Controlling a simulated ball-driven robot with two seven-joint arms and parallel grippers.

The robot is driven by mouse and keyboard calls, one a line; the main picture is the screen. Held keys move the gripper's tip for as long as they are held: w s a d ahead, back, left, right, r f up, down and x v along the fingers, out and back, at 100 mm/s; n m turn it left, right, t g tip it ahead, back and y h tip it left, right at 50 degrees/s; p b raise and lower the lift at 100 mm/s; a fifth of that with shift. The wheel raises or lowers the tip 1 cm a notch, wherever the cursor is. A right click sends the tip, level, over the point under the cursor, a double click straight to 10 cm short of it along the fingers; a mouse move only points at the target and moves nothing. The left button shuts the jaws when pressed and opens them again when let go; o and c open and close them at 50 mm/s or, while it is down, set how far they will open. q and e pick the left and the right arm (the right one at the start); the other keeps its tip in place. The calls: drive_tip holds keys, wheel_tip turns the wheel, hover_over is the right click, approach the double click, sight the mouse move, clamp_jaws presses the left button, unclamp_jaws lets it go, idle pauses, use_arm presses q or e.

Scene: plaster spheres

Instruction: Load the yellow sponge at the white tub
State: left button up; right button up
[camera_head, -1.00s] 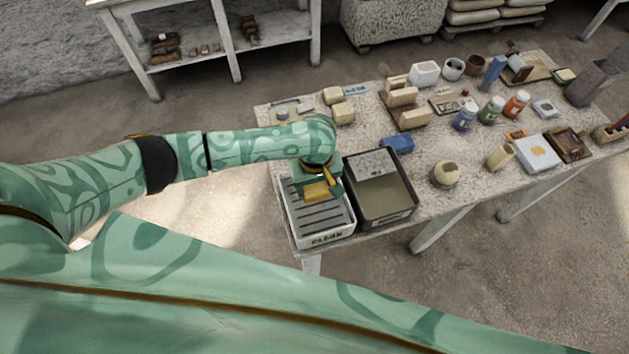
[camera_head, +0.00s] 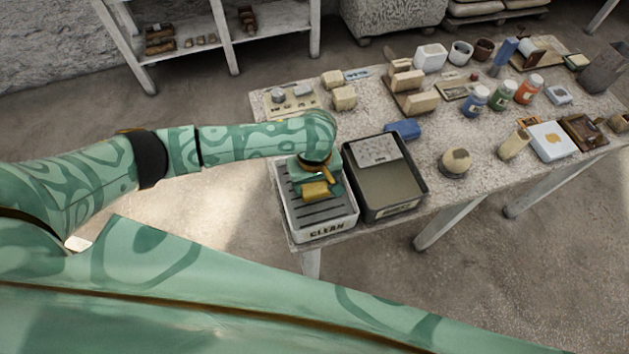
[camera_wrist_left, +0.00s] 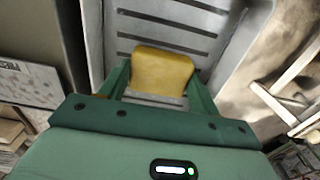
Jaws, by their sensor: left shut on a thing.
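The white tub (camera_head: 326,231) stands at the near left corner of the table, with "CLEAN" on its front wall and a grey slatted floor. My left gripper (camera_head: 316,186) points down over this tub, shut on the yellow sponge (camera_head: 314,192). In the left wrist view the sponge (camera_wrist_left: 162,70) sits between the two green fingers (camera_wrist_left: 160,88), with the tub's slatted floor (camera_wrist_left: 170,28) behind it. I cannot tell whether the sponge touches the floor. My right gripper is not in view.
A dark tub (camera_head: 424,186) with a grey board across its back stands just right of the white tub. Bottles and blocks crowd the table's back and right.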

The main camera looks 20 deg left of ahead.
sight(314, 185)
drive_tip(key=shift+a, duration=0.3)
use_arm(q)
drive_tip(key=shift+f, duration=0.5)
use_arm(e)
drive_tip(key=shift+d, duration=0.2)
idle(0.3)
use_arm(q)
drive_tip(key=shift+p, duration=0.3)
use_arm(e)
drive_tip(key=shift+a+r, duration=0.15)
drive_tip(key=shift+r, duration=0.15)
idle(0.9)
use_arm(q)
drive_tip(key=shift+s+f+p, duration=0.1)
drive_tip(key=shift+f+p, duration=0.05)
drive_tip(key=shift+p, duration=0.15)
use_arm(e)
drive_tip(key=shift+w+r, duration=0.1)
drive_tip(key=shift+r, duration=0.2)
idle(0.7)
use_arm(q)
wheel_tip(314, 185, up, 2)
drive_tip(key=p, duration=0.2)
drive_tip(key=shift+p, duration=0.3)
wheel_tip(314, 185, up, 5)
drive_tip(key=p, duration=0.7)
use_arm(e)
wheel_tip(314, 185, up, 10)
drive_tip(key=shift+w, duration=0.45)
